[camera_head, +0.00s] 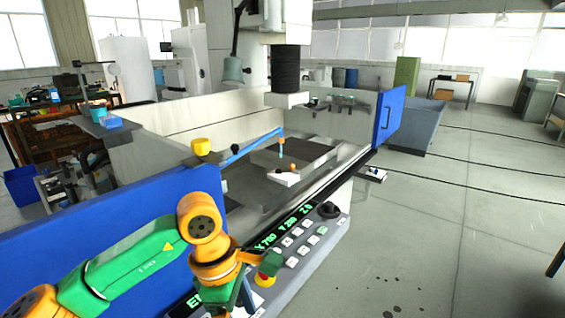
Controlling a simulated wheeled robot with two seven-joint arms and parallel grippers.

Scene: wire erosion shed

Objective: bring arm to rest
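My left arm, green and orange, comes in from the lower left. Its gripper (246,292) is at the bottom middle, in front of the machine's control panel (318,243). Its fingers are small and partly hidden by the wrist, so I cannot tell whether they are open or shut. It is close beside a red and yellow knob (264,279) on the panel; I cannot tell if they touch. My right gripper is not in view.
The blue machine door (110,225) stands behind my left arm. The machine's worktable (255,188) holds a small pale block (284,178). A blue panel (389,115) stands at the tank's far right end. The floor (450,230) on the right is mostly clear.

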